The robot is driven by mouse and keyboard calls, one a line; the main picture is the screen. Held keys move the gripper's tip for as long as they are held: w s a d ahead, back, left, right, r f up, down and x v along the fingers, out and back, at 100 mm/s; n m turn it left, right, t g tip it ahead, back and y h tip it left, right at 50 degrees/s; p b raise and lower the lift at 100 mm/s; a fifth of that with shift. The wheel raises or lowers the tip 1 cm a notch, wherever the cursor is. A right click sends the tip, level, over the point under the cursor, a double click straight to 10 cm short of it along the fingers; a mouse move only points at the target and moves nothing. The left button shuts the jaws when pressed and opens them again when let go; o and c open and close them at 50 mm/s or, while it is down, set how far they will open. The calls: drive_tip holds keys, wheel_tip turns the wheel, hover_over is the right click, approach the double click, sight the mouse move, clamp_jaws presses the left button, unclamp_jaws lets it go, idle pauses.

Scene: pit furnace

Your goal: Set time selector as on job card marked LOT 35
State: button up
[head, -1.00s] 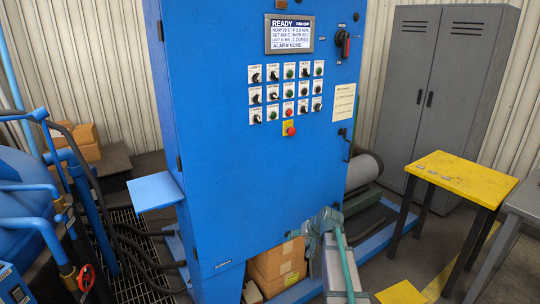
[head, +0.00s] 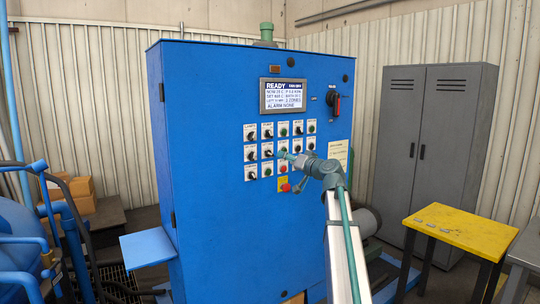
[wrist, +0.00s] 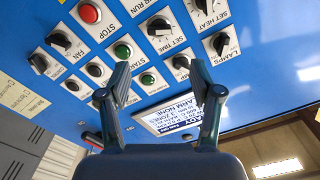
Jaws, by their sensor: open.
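The SET TIME selector (wrist: 158,27) is a black knob on a white plate in the wrist view, seen upside down. In the head view it matches the second knob in the middle row (head: 267,151). Its exact setting is hard to tell. My gripper (wrist: 160,72) is open and empty, with its two fingers apart in front of the panel. In the head view my gripper (head: 288,156) is at the middle row, just right of this knob. Small pale cards (head: 438,224) lie on the yellow table (head: 470,232); no LOT marking is readable.
Neighbouring controls are close: SET HEAT knob (wrist: 205,6), LAMPS knob (wrist: 222,42), green START button (wrist: 122,50) and red STOP button (wrist: 90,13). The display (head: 286,96) reads READY. A paper notice (head: 338,153) is on the blue cabinet (head: 215,220). A grey locker (head: 435,150) stands right.

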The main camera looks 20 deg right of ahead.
sight(269, 154)
drive_tip(key=w+a+p, duration=0.2)
drive_tip(key=w+p, duration=0.1)
drive_tip(key=w, duration=0.7)
drive_tip(key=shift+f, duration=0.1)
drive_tip(key=c, duration=1.1)
